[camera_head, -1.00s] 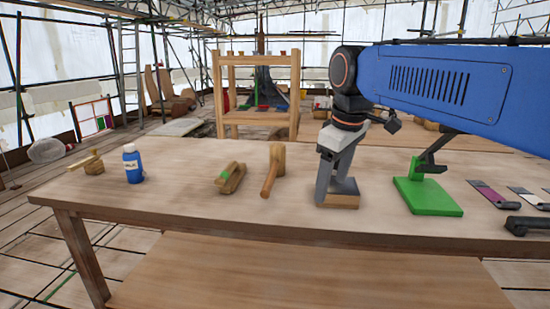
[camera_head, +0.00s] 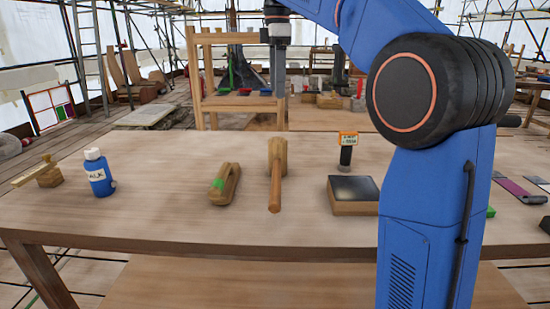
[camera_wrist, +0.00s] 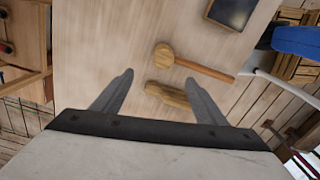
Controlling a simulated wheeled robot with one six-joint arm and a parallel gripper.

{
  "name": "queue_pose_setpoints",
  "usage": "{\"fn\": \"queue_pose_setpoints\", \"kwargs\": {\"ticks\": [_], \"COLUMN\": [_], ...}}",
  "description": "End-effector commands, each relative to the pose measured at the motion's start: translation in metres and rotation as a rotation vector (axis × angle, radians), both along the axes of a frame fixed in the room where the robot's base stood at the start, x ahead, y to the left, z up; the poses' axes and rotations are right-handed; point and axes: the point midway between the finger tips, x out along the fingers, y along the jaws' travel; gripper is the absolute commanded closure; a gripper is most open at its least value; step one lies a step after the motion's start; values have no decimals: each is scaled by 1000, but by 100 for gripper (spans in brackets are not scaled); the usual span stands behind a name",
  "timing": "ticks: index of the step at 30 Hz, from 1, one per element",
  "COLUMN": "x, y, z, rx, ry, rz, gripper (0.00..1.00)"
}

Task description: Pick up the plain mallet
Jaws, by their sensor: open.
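The plain mallet (camera_head: 276,165) lies on the workbench, its blocky wooden head at the back and its round handle pointing to the front edge. It also shows in the wrist view (camera_wrist: 203,67), head left and handle running right. My gripper (camera_head: 279,90) hangs fingers down above and behind the mallet in the head view, apart from it. In the wrist view my gripper (camera_wrist: 159,78) is open and empty, with the mallet head beyond the fingertips. A wooden piece with a green band (camera_head: 224,184) lies left of the mallet; it shows between the fingers in the wrist view (camera_wrist: 168,95).
A dark-topped wooden block (camera_head: 353,195) and an orange-topped device (camera_head: 347,150) stand right of the mallet. A blue bottle (camera_head: 98,172) and a small wooden object (camera_head: 42,173) are at the left of the workbench (camera_head: 150,215). A wooden frame (camera_head: 198,75) stands behind.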

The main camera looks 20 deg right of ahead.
Motion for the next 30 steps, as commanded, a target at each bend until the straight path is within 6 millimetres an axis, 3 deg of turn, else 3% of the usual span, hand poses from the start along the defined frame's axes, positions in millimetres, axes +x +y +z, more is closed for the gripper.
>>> {"fn": "queue_pose_setpoints", "kwargs": {"ticks": [5, 18, 30], "x": [-1, -1, -3], "y": [0, 0, 1], "z": [-20, -97, -128], "rx": [-1, -1, 0], "ry": [4, 3, 1], "rz": [4, 2, 2], "gripper": [34, 34, 34]}}
